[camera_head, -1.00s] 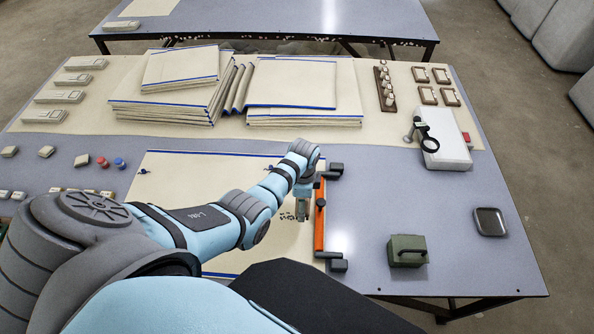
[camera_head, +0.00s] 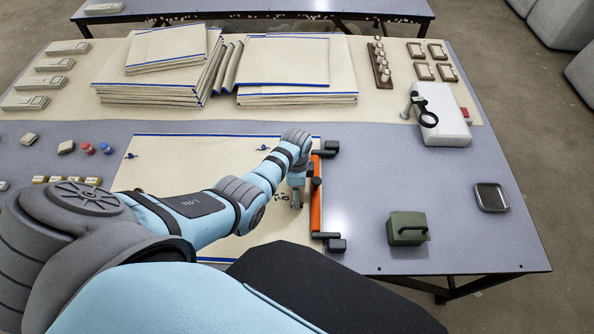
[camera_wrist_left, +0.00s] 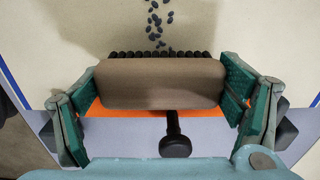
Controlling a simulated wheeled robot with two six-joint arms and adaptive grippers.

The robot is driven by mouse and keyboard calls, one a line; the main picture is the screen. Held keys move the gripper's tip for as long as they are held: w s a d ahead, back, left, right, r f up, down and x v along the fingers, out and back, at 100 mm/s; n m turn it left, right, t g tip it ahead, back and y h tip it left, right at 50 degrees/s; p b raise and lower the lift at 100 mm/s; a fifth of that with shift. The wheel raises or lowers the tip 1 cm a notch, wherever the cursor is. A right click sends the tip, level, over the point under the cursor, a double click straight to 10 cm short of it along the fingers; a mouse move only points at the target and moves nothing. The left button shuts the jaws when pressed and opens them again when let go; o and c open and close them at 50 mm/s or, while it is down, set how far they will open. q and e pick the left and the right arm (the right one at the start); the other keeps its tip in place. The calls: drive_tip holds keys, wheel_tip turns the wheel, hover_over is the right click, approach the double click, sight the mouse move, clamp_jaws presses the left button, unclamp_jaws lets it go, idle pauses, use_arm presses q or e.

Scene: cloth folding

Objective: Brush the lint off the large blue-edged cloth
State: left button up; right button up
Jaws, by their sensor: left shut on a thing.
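The large blue-edged cloth (camera_head: 160,175) lies flat on the table, partly hidden by my left arm. Dark lint bits (camera_head: 283,197) are scattered on its right part; they also show in the wrist view (camera_wrist_left: 155,22). My left gripper (camera_head: 297,198) is low over the cloth's right side, just right of the lint. In the wrist view the left gripper (camera_wrist_left: 162,88) is shut on a brown brush (camera_wrist_left: 160,85), its dark bristles facing the lint. Whether the bristles touch the cloth is unclear. My right gripper is out of view.
An orange bar with black clamps (camera_head: 316,195) stands along the cloth's right edge, close to my gripper. A green box (camera_head: 407,228) and a dark square dish (camera_head: 490,197) are to the right. Folded cloth stacks (camera_head: 290,65) fill the back.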

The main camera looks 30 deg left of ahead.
use_arm(q)
drive_tip(key=shift+f+b, duration=0.85)
drive_tip(key=shift+f, duration=0.2)
drive_tip(key=shift+r, duration=0.1)
